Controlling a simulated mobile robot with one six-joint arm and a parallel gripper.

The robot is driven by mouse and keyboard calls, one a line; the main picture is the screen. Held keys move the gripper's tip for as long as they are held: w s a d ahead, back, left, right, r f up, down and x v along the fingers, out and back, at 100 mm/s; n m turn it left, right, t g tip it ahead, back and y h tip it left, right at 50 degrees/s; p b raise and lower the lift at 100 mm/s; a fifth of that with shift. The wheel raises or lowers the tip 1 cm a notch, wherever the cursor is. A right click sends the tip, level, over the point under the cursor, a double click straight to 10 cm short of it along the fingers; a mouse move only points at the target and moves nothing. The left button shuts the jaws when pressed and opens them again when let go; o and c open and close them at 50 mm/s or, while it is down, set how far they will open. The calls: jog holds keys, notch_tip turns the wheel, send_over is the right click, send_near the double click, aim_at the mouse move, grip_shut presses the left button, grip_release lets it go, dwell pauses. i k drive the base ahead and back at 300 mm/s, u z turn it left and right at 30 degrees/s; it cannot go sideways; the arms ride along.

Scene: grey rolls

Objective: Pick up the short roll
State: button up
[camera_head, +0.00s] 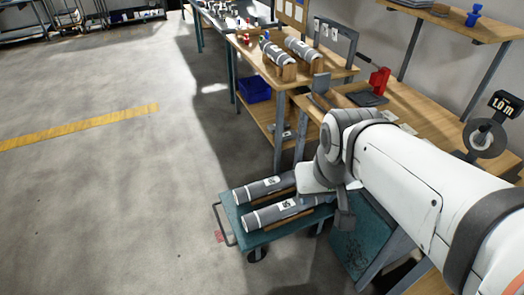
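Two grey rolls with white labels lie in wooden cradles on the wooden table at upper centre: a left roll (273,52) and a right roll (302,48). Two more grey rolls lie on the teal cart below: a rear roll (264,187) and a front roll (284,213). The table rolls look shorter than the cart rolls, though they are farther away. My white arm reaches in from the lower right. My gripper (345,208) seems to be the dark part at its end, beside the cart rolls' right ends. Its fingers cannot be made out.
The teal cart (233,215) stands on the floor by the wooden table (345,73). A blue bin (254,89) sits on the table's lower shelf. The floor at left is clear, with a yellow stripe.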

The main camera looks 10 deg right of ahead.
aim_at(251, 192)
jog(key=z, duration=0.1)
jog(key=i, duration=0.95)
jog(key=u, duration=0.1)
